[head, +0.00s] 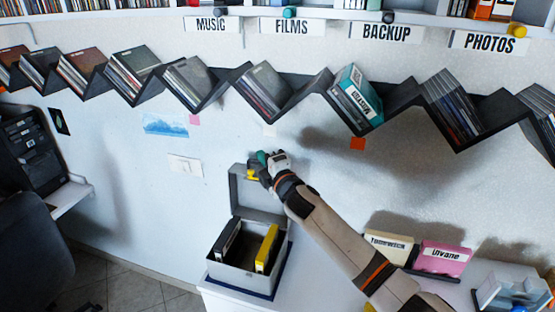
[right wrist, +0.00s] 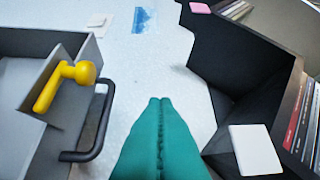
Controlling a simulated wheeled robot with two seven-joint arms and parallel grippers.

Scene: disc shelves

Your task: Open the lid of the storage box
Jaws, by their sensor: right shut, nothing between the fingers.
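The grey storage box (head: 232,274) stands on a white surface in the lower middle of the head view. Its lid (head: 238,192) is raised, standing roughly upright at the back, and the inside is exposed. A yellow latch (head: 252,175) sits near the lid's top edge. My right gripper (head: 262,157) is by that edge, shut and empty. In the right wrist view its teal fingers (right wrist: 160,130) are pressed together, apart from the black handle (right wrist: 101,125) and the yellow latch (right wrist: 65,85) on the left. My left gripper is not in view.
The box holds a black case (head: 228,238) and a yellow case (head: 266,248). A zigzag disc shelf (head: 297,99) runs along the wall above my gripper. A cream case (head: 388,247) and a pink case (head: 441,259) stand to the right. A dark chair (head: 30,250) is at left.

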